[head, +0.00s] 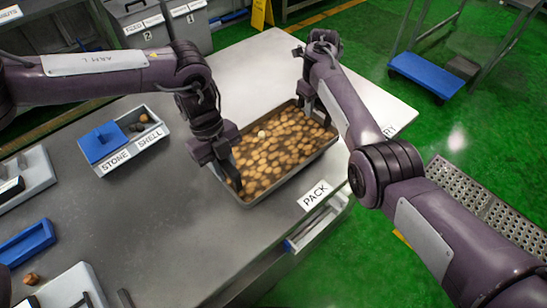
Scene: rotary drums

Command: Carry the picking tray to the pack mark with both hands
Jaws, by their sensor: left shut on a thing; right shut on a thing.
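The picking tray (251,199) is a grey rectangular tray filled with many brown, nut-like pieces and one paler round piece. It is at the right part of the grey table, close to the PACK label (315,195). My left gripper (232,183) is shut on the tray's left end. My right gripper (304,104) is shut on the tray's far right end, its fingers partly hidden by the arm. I cannot tell whether the tray touches the table. No mark outline shows under the tray.
A divided box labelled STONE and SHELL (133,155) with a blue lid stands to the left. A blue tray (27,241) and grey trays lie at the left edge. A drawer (318,222) sits below the front edge near PACK. The table's middle front is clear.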

